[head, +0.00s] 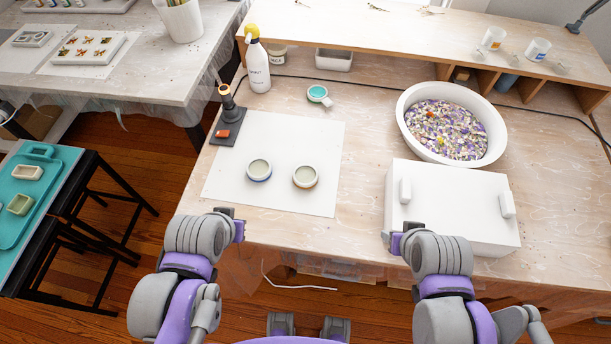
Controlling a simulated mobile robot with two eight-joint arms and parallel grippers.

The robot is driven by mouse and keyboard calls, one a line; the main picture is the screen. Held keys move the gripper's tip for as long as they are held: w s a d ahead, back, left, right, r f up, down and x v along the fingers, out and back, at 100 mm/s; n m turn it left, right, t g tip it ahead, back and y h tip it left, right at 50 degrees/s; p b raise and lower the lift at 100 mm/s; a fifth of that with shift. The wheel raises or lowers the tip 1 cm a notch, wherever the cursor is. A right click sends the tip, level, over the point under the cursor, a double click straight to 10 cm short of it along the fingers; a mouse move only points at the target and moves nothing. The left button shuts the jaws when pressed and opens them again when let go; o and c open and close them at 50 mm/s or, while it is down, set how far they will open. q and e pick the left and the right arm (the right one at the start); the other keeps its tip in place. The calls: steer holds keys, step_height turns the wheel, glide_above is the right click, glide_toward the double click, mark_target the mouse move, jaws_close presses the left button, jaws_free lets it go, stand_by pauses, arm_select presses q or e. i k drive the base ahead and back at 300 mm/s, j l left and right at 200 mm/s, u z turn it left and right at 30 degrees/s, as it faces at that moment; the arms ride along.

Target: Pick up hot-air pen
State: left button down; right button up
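What looks like the hot-air pen (226,97) stands upright in a dark stand (222,136) at the left edge of the wooden table. It is a dark shaft with a pale and orange part near the top; the stand's base carries an orange-red piece. My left gripper (238,228) is near the table's front left edge, well in front of the pen and apart from it. My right gripper (394,242) is by the front of a white box, far from the pen. The fingers of both grippers are mostly hidden behind the wrists.
A white mat (318,137) holds two small round dishes (258,170) (305,176). A white spray bottle (257,67) stands behind the pen stand. A dark cable (370,88) crosses the table. The white box (452,205) and a bowl of coloured bits (404,114) fill the right side.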

mark_target(227, 102)
steer(key=k, duration=0.25)
steer(key=k+u, duration=0.2)
steer(key=u, duration=0.2)
steer(key=k+j+u, duration=0.1)
steer(key=u, duration=0.35)
steer(key=i+j+u, duration=0.15)
steer(key=i+j, duration=0.15)
steer(key=i+j+u, duration=0.2)
steer(key=i, duration=0.35)
steer(key=i+j, duration=0.15)
steer(key=i, duration=0.2)
steer(key=i+j, duration=0.15)
steer(key=i, duration=0.15)
